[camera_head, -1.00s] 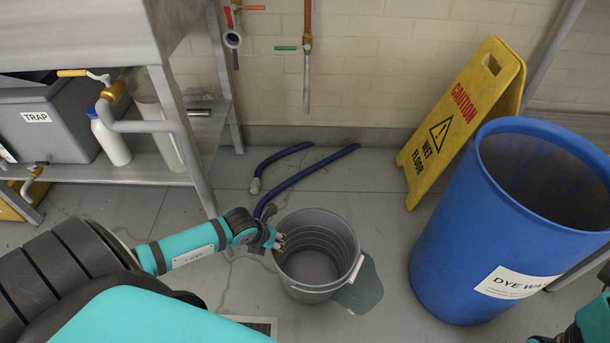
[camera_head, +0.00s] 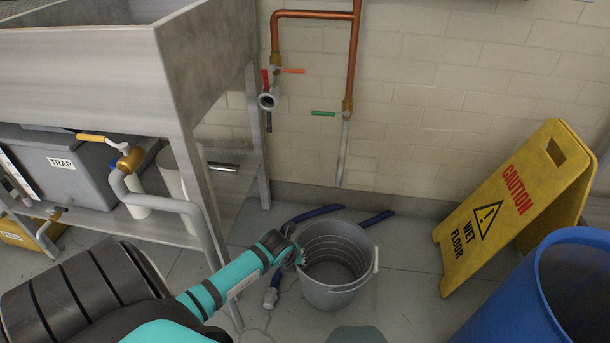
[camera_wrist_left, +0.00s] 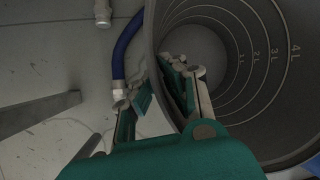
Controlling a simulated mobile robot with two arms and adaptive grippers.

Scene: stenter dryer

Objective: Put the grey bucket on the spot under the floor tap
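The grey bucket (camera_head: 338,290), with litre marks inside its wall, is upright in front of the back wall. It also fills the right of the left wrist view (camera_wrist_left: 262,100). My left gripper (camera_head: 290,258) is at the bucket's left rim. In the left wrist view its fingers (camera_wrist_left: 160,92) sit on either side of the bucket wall, pinching it. I cannot tell whether the bucket's base is clear of the floor. The green-handled tap (camera_head: 347,105) has a pipe pointing down, behind the bucket. Any marked spot below it is not visible. My right gripper is out of view.
Blue hoses (camera_head: 376,219) lie on the floor behind the bucket. A metal sink stand (camera_head: 205,185) is close on the left. A yellow caution sign (camera_head: 510,205) and a blue drum (camera_head: 515,305) stand right. Floor between bucket and sign is free.

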